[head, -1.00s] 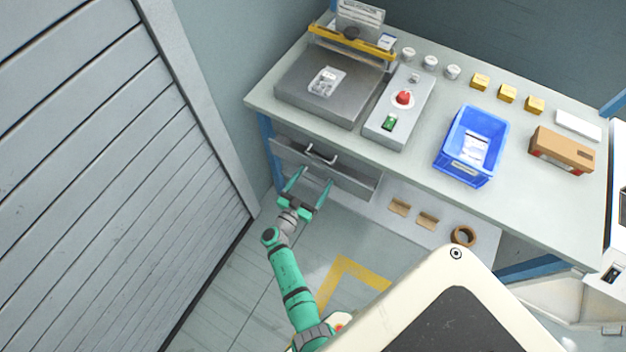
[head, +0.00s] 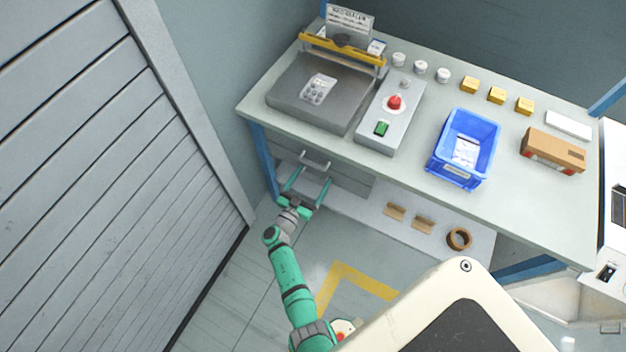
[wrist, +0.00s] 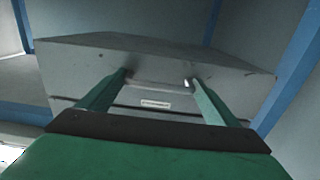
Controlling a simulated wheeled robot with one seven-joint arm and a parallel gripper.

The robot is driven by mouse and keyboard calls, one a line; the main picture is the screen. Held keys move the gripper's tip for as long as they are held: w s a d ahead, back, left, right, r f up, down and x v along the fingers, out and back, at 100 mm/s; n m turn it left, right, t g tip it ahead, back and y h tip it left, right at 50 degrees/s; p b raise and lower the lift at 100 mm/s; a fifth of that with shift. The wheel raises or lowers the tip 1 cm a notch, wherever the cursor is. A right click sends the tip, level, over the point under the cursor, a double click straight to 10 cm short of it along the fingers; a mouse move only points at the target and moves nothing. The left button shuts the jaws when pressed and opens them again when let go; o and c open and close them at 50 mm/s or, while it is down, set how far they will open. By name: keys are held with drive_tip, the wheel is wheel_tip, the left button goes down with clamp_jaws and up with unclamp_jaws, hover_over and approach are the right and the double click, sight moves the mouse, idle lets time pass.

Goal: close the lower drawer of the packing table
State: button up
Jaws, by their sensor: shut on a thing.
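The packing table (head: 400,170) has a grey drawer unit (head: 348,175) under its left end. A pale bar handle (head: 314,160) shows just below the table edge; it also appears in the wrist view (wrist: 157,84) on the grey front, above a small white label (wrist: 155,104). A dark horizontal gap crosses the front near the label. I cannot tell clearly which drawer the handle belongs to, nor how far it stands out. My gripper (head: 308,176) has its green fingers at the two ends of the handle, also seen in the wrist view (wrist: 160,80).
A blue bin (head: 465,145), a sealer (head: 320,90), a control box with a red button (head: 390,112) and a brown carton (head: 552,150) stand on the tabletop. A low shelf (head: 360,212) holds a tape roll (head: 459,238). A slatted wall (head: 100,180) is close on the left.

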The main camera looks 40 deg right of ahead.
drive_tip(key=o, duration=1.4)
drive_tip(key=shift+d, duration=0.2)
drive_tip(key=shift+o, duration=0.2)
drive_tip(key=shift+d+r, duration=0.1)
drive_tip(key=v, duration=1.1)
drive_tip(key=shift+w+a, duration=0.15)
drive_tip(key=shift+a, duration=0.15)
